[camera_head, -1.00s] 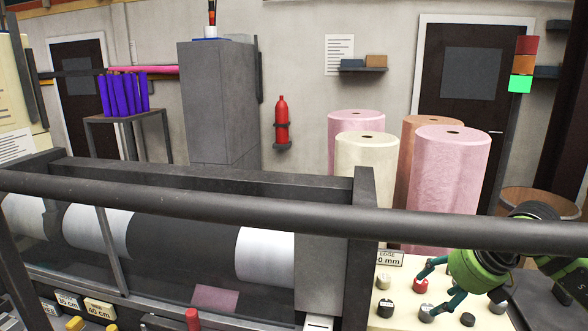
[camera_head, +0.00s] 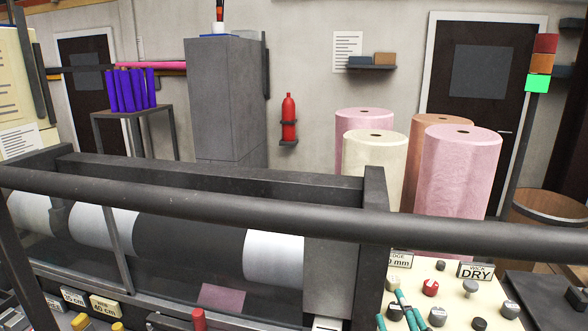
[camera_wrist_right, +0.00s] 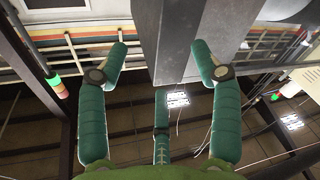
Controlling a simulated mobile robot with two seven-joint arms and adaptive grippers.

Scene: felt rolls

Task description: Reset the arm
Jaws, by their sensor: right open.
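My right gripper (camera_head: 402,312) shows only as teal fingers at the bottom edge of the head view, in front of the cream control panel (camera_head: 455,302). The rest of my right arm is out of that view. In the right wrist view, my right gripper (camera_wrist_right: 160,55) has its teal fingers spread wide, with nothing between them. It is open and empty. Behind it are a grey column (camera_wrist_right: 172,40) and dark beams. My left gripper is not in view.
A dark rail (camera_head: 270,216) crosses the front of the machine with white and dark rollers. The panel carries several knobs, including a red one (camera_head: 431,288). Pink (camera_head: 458,170), cream (camera_head: 375,165) and orange felt rolls stand upright behind, near a red extinguisher (camera_head: 289,118).

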